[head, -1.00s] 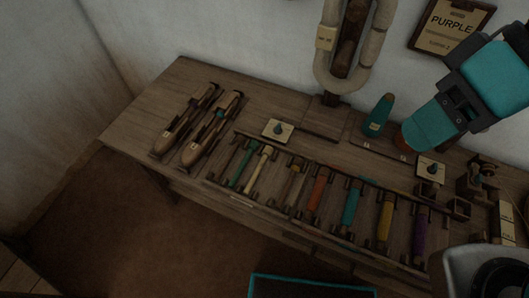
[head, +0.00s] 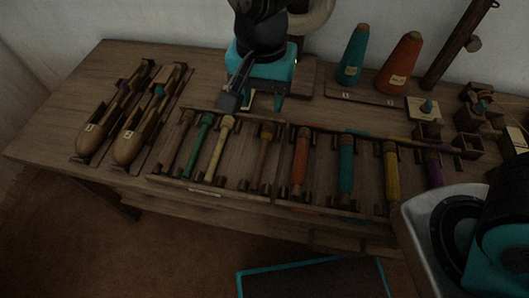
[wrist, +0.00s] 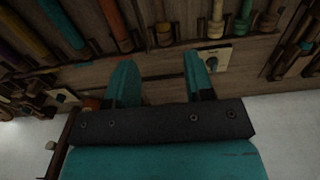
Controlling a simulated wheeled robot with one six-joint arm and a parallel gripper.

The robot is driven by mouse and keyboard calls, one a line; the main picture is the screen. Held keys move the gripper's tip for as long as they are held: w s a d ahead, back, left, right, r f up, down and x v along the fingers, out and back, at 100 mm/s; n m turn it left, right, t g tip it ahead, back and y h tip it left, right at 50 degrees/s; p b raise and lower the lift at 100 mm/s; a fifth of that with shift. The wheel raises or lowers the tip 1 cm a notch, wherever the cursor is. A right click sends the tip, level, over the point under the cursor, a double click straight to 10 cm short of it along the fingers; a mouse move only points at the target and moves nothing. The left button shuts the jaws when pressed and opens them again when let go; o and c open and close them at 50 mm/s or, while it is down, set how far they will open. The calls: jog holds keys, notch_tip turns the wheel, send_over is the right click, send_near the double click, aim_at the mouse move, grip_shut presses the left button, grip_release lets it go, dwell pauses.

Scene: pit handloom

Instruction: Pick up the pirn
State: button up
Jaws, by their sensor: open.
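Several pirns lie side by side in a wooden rack (head: 330,212) on the bench. They include green (head: 198,143), cream (head: 219,150), orange (head: 300,162), teal (head: 346,168), yellow (head: 391,175) and purple (head: 432,170) ones. A mostly bare brown pirn with a small amber winding (head: 265,155) lies between the cream and orange ones. My gripper (head: 264,102) is open and empty, behind the rack and above the bench. In the wrist view my gripper (wrist: 160,62) has its fingers apart, with the amber-wound pirn (wrist: 163,32) beyond them, roughly in line with the gap.
Two wooden shuttles (head: 146,120) lie at the left of the bench (head: 75,85). A teal cone (head: 352,55) and an orange cone (head: 401,65) stand at the back. A pale card (wrist: 216,54) lies near one finger. Small wooden blocks crowd the right end.

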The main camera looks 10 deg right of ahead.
jog(key=b, duration=0.2)
send_over(264, 146)
jog(key=f, duration=1)
jog(key=shift+s+a+f, duration=0.1)
jog(key=shift+s+f, duration=0.1)
jog(key=f+b, duration=0.1)
jog(key=f, duration=0.4)
jog(key=shift+w+f, duration=0.1)
jog(key=shift+w, duration=0.1)
grip_shut()
